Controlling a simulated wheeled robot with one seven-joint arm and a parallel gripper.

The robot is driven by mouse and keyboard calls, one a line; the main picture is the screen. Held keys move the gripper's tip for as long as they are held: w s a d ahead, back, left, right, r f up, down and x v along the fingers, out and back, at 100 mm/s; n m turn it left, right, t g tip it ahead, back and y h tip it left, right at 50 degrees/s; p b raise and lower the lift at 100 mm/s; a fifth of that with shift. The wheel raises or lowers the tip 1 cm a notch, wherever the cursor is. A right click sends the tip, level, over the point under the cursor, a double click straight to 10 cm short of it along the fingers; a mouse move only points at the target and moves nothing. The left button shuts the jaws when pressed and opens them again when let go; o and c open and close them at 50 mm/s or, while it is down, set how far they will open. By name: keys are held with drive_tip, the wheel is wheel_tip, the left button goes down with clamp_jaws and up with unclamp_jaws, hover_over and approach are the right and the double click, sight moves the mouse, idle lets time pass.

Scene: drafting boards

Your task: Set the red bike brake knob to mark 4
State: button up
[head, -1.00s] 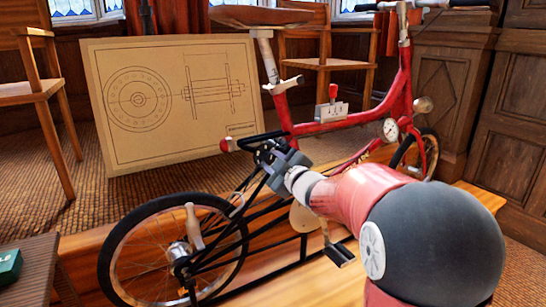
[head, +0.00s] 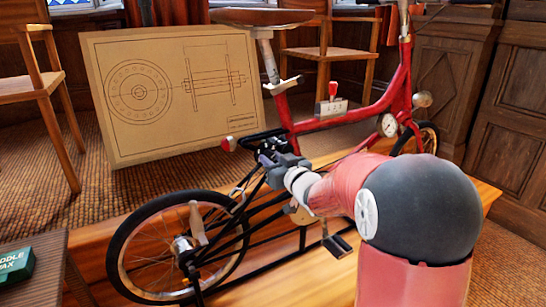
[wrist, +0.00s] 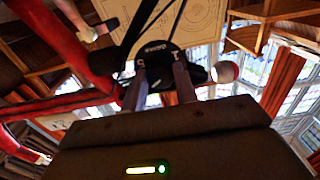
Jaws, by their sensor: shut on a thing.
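The red bike (head: 350,118) stands on a wooden platform. Below its saddle is a black dial-like part (wrist: 154,50) with pale marks, among them what look like a 5 and a 1; I take it for the brake knob. My gripper (head: 268,158) is at this part. In the wrist view my gripper's two fingers (wrist: 160,84) reach to it, one on each side, and are shut on it. The fingers and body of my gripper hide much of the knob, and its pointer and mark 4 cannot be made out.
A red-handled lever (head: 333,91) with a numbered white plate sits on the bike's frame. A round red-and-white piece (head: 229,144) sticks out left of the knob. The rear wheel (head: 125,250) is below left. A drawing board (head: 200,125) stands behind; a green box (head: 16,265) is at left.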

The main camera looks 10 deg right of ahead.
drive_tip(key=shift+f+m, duration=0.15)
drive_tip(key=shift+m, duration=0.25)
drive_tip(key=o, duration=1)
drive_tip(key=shift+c, duration=0.2)
drive_tip(key=v, duration=0.8)
